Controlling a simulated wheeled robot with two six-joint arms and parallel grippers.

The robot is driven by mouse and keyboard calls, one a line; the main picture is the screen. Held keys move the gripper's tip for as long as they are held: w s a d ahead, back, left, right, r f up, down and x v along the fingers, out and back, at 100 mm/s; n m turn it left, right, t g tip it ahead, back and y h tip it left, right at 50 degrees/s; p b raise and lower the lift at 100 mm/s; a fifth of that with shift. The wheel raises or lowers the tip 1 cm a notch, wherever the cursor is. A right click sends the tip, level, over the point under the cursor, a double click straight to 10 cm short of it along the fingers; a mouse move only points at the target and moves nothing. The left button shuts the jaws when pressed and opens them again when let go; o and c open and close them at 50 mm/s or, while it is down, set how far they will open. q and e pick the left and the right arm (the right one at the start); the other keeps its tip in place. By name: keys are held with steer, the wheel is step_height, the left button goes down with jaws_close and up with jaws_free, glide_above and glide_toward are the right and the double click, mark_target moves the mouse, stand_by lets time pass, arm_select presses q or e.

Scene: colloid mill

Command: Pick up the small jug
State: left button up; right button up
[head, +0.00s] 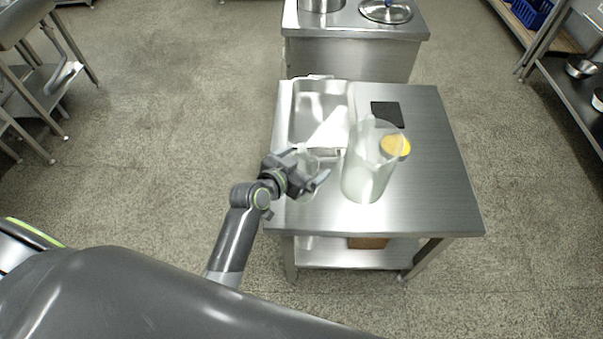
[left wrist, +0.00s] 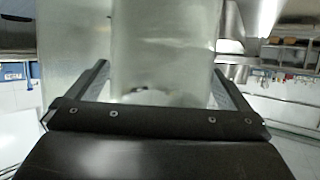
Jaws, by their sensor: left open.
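The small jug (head: 308,158) is a translucent vessel on the left side of the steel table, in front of the metal pan. My left gripper (head: 309,165) is open at it, with one finger on each side. In the left wrist view the small jug (left wrist: 165,50) appears as a clear upright cylinder between the two spread fingers. The gripper body hides its lower part there, and I cannot tell whether either finger touches it. My right gripper is in neither view.
A larger translucent jug (head: 365,175) stands just right of the small one. A steel pan (head: 320,115) lies behind, with a dark square (head: 388,113) and a round yellow-topped item (head: 396,146) to the right. The right side of the table (head: 440,175) is clear.

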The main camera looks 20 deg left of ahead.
arm_select(q)
steer(key=c, duration=1.3)
steer(key=shift+r, duration=0.1)
